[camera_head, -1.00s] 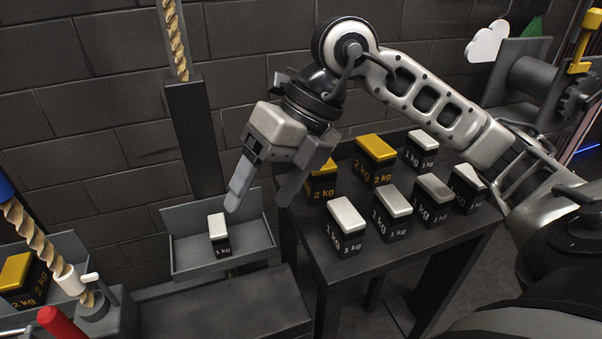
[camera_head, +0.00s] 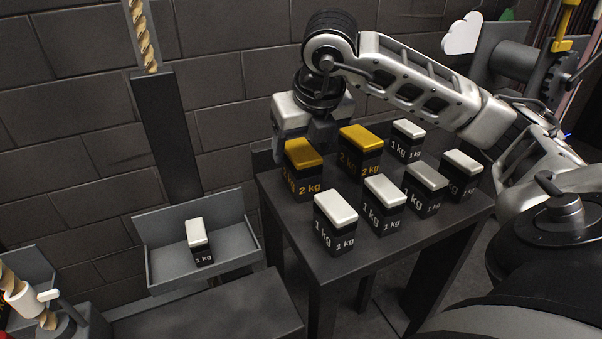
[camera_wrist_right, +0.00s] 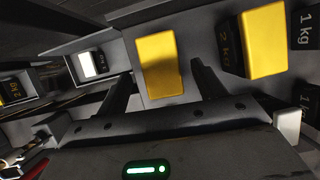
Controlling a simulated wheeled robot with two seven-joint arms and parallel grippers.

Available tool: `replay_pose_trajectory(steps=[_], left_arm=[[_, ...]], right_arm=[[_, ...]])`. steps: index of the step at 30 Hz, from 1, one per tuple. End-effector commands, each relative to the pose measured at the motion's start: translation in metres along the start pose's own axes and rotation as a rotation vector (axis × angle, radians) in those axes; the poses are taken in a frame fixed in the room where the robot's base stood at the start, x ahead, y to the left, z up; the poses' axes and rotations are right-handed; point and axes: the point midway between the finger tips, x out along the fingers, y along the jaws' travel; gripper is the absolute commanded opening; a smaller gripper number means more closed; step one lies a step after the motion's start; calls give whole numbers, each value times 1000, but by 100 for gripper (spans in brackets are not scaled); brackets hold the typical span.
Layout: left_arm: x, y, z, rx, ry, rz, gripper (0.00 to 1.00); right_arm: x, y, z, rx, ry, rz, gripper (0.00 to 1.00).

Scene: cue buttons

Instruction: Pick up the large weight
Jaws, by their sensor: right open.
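Two large black weights with yellow tops, marked 2 kg, stand on the dark table (camera_head: 290,250). The left one (camera_head: 302,172) is at the table's left back, and the other (camera_head: 360,150) is to its right. My right gripper (camera_head: 308,125) is behind the left 2 kg weight, its fingertips hidden in the head view. In the right wrist view, my open right gripper (camera_wrist_right: 162,88) has a finger on each side of the near end of one yellow top (camera_wrist_right: 158,62). Nothing is gripped; I cannot tell whether the fingers touch it. My left gripper is not in view.
Several smaller white-topped 1 kg weights stand close by on the table, including one at the front (camera_head: 336,222). Another 1 kg weight (camera_head: 198,240) sits in a grey tray (camera_head: 165,282) left of the table. A brick wall (camera_head: 60,130) is behind.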

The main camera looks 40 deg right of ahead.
Motion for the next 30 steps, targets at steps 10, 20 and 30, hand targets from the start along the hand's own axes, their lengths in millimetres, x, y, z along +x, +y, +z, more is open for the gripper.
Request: replay_pose_trajectory(steps=[10, 20, 30], left_arm=[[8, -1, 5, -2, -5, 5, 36], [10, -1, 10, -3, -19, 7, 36], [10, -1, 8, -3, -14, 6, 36]], right_arm=[[46, -2, 2, 0, 3, -1, 69], [53, -2, 2, 0, 1, 0, 69], [52, -2, 2, 0, 1, 0, 0]])
